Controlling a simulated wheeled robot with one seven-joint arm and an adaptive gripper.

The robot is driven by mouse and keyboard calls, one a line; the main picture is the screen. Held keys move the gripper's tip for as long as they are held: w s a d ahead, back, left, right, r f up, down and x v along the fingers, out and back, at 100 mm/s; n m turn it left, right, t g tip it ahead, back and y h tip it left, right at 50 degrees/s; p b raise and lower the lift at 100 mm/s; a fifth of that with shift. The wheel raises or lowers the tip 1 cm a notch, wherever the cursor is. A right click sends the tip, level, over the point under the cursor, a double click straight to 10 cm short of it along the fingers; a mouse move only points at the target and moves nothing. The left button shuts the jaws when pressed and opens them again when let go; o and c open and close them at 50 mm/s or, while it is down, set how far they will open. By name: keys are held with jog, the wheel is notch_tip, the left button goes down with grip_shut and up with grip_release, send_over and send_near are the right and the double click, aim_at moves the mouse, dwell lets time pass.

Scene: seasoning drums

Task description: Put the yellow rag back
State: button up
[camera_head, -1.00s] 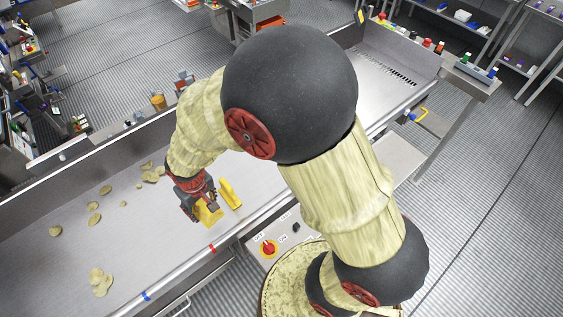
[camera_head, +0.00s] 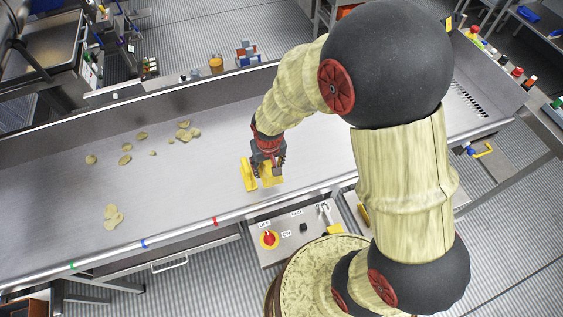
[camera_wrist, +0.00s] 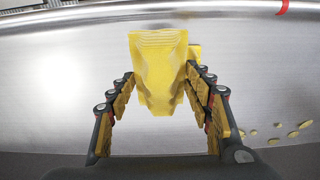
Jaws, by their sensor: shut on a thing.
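The yellow rag (camera_head: 271,176) hangs in folds from my gripper (camera_head: 267,164), which is shut on it over the near side of the metal conveyor tray. In the wrist view the rag (camera_wrist: 158,72) shows between the two fingers of my gripper (camera_wrist: 160,108), its far end toward the near rim. I cannot tell whether it touches the metal. A second yellow piece (camera_head: 249,174) stands on the tray just left of the rag; in the wrist view it is mostly hidden behind the rag.
Several chips (camera_head: 112,216) lie scattered on the tray (camera_head: 50,200) to the left. The near rim carries a red mark (camera_head: 215,221). A control panel with a red knob (camera_head: 269,239) stands before the rim. Bottles (camera_head: 500,62) line the far right. The tray left of my gripper has free room.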

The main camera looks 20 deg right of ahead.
jog(key=w+d+f, duration=0.2)
jog(key=shift+w+d, duration=0.35)
jog(key=shift+w, duration=0.05)
jog(key=w+d+f, duration=0.2)
jog(key=f, duration=0.1)
jog(key=w+d+f, duration=0.1)
jog(key=f, duration=0.1)
jog(key=shift+w+d+f, duration=0.1)
jog(key=shift+d+f, duration=0.05)
jog(key=shift+f, duration=0.05)
jog(key=shift+w+d+f+b, duration=0.15)
jog(key=shift+f+b, duration=0.2)
jog(key=shift+f, duration=1.35)
jog(key=shift+f, duration=0.2)
jog(key=o, duration=1.2)
jog(key=shift+r, duration=0.15)
